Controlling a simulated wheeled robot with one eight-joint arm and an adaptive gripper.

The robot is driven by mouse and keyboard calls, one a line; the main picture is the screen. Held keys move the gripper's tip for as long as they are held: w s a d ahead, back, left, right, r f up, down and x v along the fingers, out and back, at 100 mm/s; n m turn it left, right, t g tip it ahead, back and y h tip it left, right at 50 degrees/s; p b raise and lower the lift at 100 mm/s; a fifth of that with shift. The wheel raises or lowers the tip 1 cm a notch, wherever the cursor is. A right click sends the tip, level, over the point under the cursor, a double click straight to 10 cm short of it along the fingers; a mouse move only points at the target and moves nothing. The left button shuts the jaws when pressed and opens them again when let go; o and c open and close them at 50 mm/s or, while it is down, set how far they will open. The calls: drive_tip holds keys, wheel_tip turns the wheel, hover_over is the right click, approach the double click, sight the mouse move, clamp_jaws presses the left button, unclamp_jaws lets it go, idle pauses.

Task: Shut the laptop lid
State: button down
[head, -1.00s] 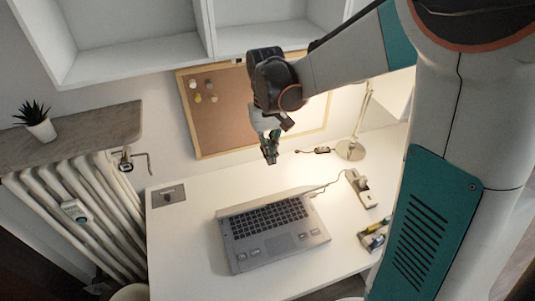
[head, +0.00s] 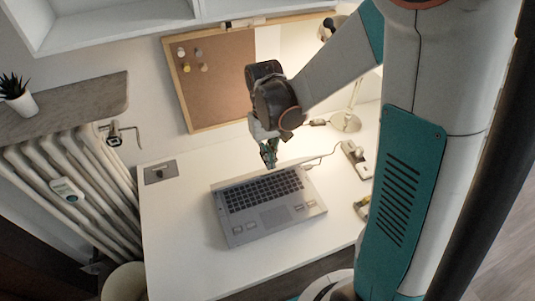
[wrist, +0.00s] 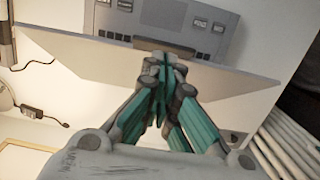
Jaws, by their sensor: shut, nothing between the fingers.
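The grey laptop (head: 270,207) lies on the white desk with its keyboard and touchpad facing up. Its lid stands raised at the back and shows almost edge-on in the head view. In the wrist view the lid (wrist: 90,55) is a wide pale panel across the picture, with part of the laptop base (wrist: 200,20) beyond it. My gripper (head: 269,157) is shut and empty, behind and above the lid's middle. In the wrist view its fingertips (wrist: 163,62) overlap the lid; I cannot tell whether they touch it.
A lamp (head: 345,122) and a power strip (head: 357,160) stand at the desk's back right. A cork board (head: 220,80) leans at the back wall. A small grey plate (head: 160,172) lies at the left corner. A radiator (head: 75,195) is left of the desk. The desk's front left is clear.

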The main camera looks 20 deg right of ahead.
drive_tip(key=s+f+t+b, duration=0.1)
drive_tip(key=s+f+b, duration=0.1)
drive_tip(key=s+f, duration=0.2)
drive_tip(key=shift+s+b, duration=0.35)
drive_tip(key=shift+s, duration=0.4)
drive_tip(key=shift+r, duration=0.1)
drive_tip(key=w+r+p, duration=0.1)
drive_tip(key=r+p, duration=0.1)
drive_tip(key=w+r, duration=0.1)
drive_tip(key=r, duration=0.1)
drive_tip(key=shift+w+p, duration=0.35)
drive_tip(key=shift+p, duration=0.05)
drive_tip(key=s+r+t+b, duration=0.2)
drive_tip(key=s+r+t, duration=0.5)
drive_tip(key=r, duration=0.6)
drive_tip(key=shift+s+d+r, duration=0.15)
drive_tip(key=shift+s+r, duration=0.25)
drive_tip(key=shift+s, duration=0.2)
drive_tip(key=shift+w, duration=0.1)
